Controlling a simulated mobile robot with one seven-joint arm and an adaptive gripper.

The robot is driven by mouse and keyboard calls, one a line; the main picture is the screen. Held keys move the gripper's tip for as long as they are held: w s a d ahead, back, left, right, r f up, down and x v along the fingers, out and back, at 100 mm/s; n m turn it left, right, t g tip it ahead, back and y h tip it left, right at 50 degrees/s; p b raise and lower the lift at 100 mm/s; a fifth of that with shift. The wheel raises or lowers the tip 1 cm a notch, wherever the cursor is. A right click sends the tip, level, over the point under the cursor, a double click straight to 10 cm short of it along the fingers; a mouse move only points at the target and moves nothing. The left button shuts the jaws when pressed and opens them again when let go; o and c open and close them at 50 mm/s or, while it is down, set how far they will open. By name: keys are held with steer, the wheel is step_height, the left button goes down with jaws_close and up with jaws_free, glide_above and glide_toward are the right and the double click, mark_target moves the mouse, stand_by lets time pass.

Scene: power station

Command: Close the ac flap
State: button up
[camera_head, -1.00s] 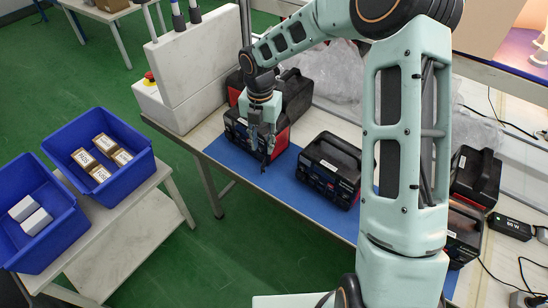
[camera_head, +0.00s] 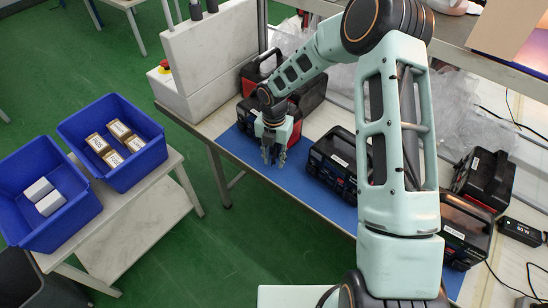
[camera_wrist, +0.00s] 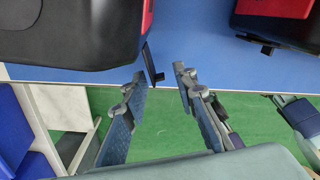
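A black and red power station (camera_head: 250,115) stands at the left end of the blue mat, partly hidden behind my gripper (camera_head: 273,155). In the wrist view its black body (camera_wrist: 70,35) fills the top left. A thin dark flap (camera_wrist: 152,65) sticks out from its right edge toward the fingers; I take it for the ac flap. My gripper (camera_wrist: 160,90) is open and empty, with both fingertips just below the flap and its end near the gap between them. I cannot tell whether a finger touches it.
A white box (camera_head: 212,60) stands at left. Blue bins (camera_head: 140,178) sit on a side table.

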steer(key=shift+c, duration=0.3)
jaws_close()
steer(key=shift+a+m, duration=0.1)
steer(key=shift+m, duration=0.2)
steer(key=m, duration=0.1)
steer(key=a+m+b, duration=0.1)
steer(key=m+b, duration=0.1)
steer(key=shift+w+a+f, duration=0.15)
steer(key=shift+w, duration=0.1)
steer(key=m+b, duration=0.1)
steer(key=m, duration=0.1)
steer(key=w+a+m+b, duration=0.1)
steer(key=m, duration=0.1)
steer(key=m+b, duration=0.1)
steer(key=m, duration=0.1)
steer(key=w+a+m+b, duration=0.1)
steer(key=m, duration=0.1)
steer(key=shift+w+m, duration=0.15)
steer(key=shift+m, duration=0.15)
steer(key=shift+w+a+m+b, duration=0.1)
steer(key=shift+w+m+b, duration=0.35)
steer(key=shift+m, duration=0.6)
steer(key=shift+w+m+b, duration=0.3)
steer(key=shift+m+b, duration=0.2)
steer(key=shift+m, duration=0.55)
